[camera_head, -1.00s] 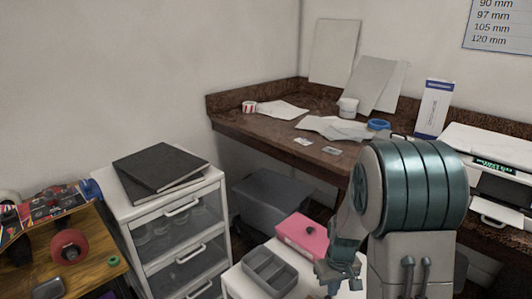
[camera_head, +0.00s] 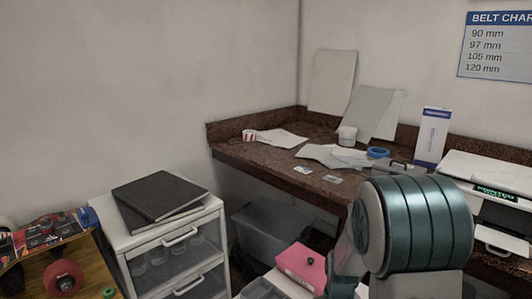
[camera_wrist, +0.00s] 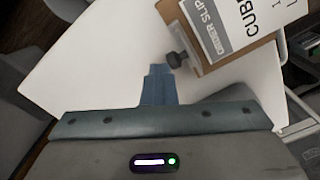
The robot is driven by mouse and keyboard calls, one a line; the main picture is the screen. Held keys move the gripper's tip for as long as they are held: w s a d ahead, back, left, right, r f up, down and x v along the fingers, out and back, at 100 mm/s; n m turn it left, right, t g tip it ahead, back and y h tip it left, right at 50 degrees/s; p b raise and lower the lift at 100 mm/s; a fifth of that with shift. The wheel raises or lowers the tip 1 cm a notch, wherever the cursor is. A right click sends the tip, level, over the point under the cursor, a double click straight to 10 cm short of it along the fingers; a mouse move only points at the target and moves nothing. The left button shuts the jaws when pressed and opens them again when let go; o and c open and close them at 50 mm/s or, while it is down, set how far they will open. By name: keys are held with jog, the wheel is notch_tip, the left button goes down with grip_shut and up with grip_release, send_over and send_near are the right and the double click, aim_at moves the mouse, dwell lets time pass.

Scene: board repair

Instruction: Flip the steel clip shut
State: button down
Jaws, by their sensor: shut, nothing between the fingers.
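In the wrist view, my gripper (camera_wrist: 160,72) is shut and empty, its teal fingers together. Just ahead of the fingertips is a small dark clip-like piece (camera_wrist: 178,60). It sits at the edge of a brown board (camera_wrist: 240,68) that carries a white and grey printed slip (camera_wrist: 215,22). I cannot tell whether this dark piece is the steel clip, or whether the fingers touch it. In the head view, the fingers are out of sight below the frame, behind and under my large teal arm joint.
The brown board lies over a white surface (camera_wrist: 95,70). In the head view, a pink box (camera_head: 298,268) and grey tray (camera_head: 262,291) are low, left of my arm. A white drawer unit (camera_head: 140,250) and dark workbench (camera_head: 250,157) stand around.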

jog(key=shift+f+b, duration=0.45)
jog(key=shift+f, duration=0.25)
jog(key=shift+w+d+r+p, duration=0.35)
jog(key=shift+w+d+r, duration=0.2)
jog(key=shift+w+d, duration=0.1)
notch_tip(320, 180, up, 8)
jog(key=p, duration=0.6)
dwell(0.4)
